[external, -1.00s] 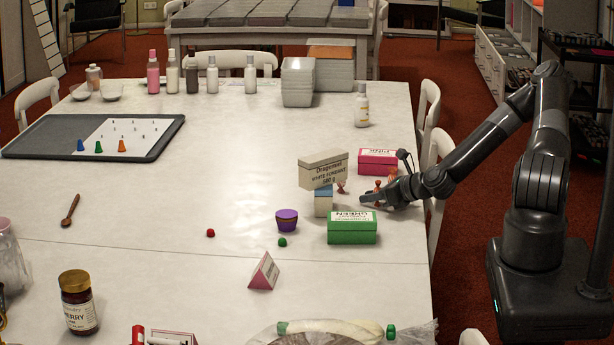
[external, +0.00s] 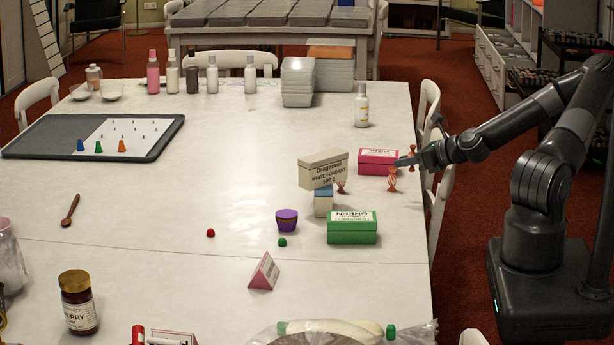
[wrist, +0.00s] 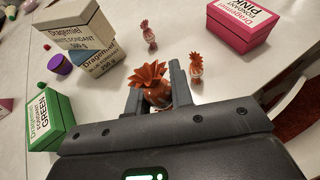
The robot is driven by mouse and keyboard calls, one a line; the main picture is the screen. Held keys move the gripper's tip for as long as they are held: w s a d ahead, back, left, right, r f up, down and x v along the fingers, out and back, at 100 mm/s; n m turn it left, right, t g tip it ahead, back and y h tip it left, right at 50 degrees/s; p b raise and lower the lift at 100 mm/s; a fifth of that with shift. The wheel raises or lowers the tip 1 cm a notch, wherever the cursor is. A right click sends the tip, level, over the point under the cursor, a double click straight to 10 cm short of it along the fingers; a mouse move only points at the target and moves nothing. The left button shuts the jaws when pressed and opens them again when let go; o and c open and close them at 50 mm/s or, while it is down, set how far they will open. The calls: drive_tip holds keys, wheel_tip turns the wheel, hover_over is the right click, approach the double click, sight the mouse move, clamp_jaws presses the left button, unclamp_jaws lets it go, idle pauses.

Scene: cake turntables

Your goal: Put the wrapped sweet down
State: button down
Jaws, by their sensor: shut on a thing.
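My gripper (external: 405,161) is near the right edge of the table, beside the pink box. It is shut on an orange wrapped sweet (external: 412,152), held upright with its frilled top above the fingers; the sweet is also between the fingers in the wrist view (wrist: 156,92). It seems to be raised above the table, but its lower end is partly hidden by the fingers. A second orange sweet (external: 392,181) stands on the table just ahead of the fingertips, also in the wrist view (wrist: 196,68). A pinkish sweet (wrist: 149,36) stands farther off, by the stacked fondant boxes.
The pink box (external: 378,162) lies left of my gripper. The white fondant box (external: 322,172) sits on a blue one, with the green box (external: 352,228) nearer. A chair (external: 436,190) stands against the right edge.

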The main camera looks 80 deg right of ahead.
drive_tip(key=shift+s+d+r, duration=0.15)
drive_tip(key=shift+s+r, duration=0.25)
drive_tip(key=shift+s, duration=0.25)
drive_tip(key=shift+s+d+r, duration=0.1)
drive_tip(key=shift+s+r, duration=0.3)
drive_tip(key=shift+s, duration=0.25)
drive_tip(key=w+a+n+y, duration=0.3)
drive_tip(key=w+a+y, duration=0.1)
drive_tip(key=a, duration=0.4)
drive_tip(key=w+a+n+y, duration=0.4)
drive_tip(key=a, duration=0.4)
drive_tip(key=w+a+f+n+y, duration=0.1)
drive_tip(key=w+a+n+y, duration=0.3)
drive_tip(key=a, duration=0.4)
drive_tip(key=shift+w+a+f+y, duration=0.1)
drive_tip(key=shift+w+a+y, duration=0.15)
drive_tip(key=shift+y, duration=0.15)
drive_tip(key=a+r+n+g+y, duration=0.1)
drive_tip(key=a+n+g+y, duration=0.25)
drive_tip(key=a, duration=0.55)
hover_over(334, 277)
drive_tip(key=shift+n, duration=0.25)
wheel_tip(334, 277, down, 7)
drive_tip(key=shift+r, duration=0.2)
drive_tip(key=shift+f, duration=2)
